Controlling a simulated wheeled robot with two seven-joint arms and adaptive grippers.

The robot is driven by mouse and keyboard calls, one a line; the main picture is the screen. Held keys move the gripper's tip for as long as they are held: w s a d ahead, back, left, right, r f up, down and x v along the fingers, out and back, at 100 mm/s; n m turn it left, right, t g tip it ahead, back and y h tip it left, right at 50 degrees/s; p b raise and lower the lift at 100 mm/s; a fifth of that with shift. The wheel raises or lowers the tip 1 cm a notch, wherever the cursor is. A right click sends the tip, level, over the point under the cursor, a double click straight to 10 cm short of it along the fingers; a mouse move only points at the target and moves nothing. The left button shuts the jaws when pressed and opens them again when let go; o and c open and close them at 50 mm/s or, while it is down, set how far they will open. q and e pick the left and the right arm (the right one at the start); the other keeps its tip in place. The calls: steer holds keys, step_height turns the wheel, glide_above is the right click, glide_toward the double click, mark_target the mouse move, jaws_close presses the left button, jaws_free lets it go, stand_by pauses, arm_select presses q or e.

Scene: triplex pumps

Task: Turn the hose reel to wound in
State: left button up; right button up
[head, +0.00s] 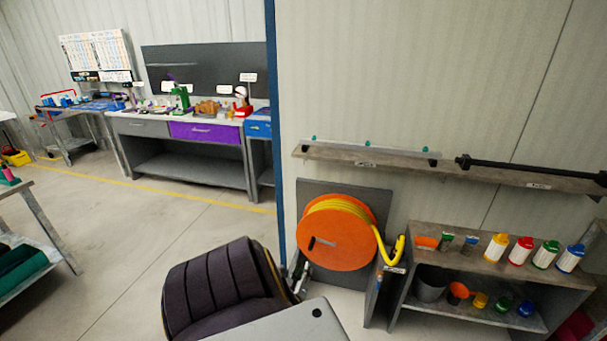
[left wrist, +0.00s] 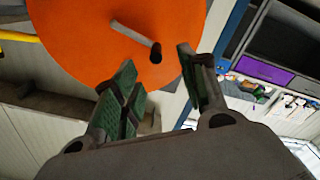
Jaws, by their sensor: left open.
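The orange hose reel (head: 345,250) stands upright against a dark backing panel, with yellow hose (head: 335,206) wound on it. A short dark crank handle (head: 322,241) sticks out of the reel's face, left of its middle. My left gripper (head: 302,277) is low at the reel's lower left, partly hidden by my arm. In the left wrist view, my left gripper (left wrist: 157,60) is open and empty. The orange reel disc (left wrist: 85,45) fills the space ahead, and the handle's dark end (left wrist: 155,53) appears between the fingertips; whether they touch it is unclear. My right gripper is out of view.
A yellow hose end (head: 397,250) rests right of the reel beside a low shelf (head: 480,262) with several bottles and cups. A blue post (head: 273,130) stands to the left. A wall ledge (head: 380,160) runs above. Open floor (head: 130,230) lies left.

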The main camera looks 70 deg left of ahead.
arm_select(q)
steer(key=p+v, duration=0.1)
steer(key=v, duration=0.1)
steer(key=shift+s+d, duration=0.25)
stand_by(0.3)
steer(key=shift+f, duration=0.1)
stand_by(0.4)
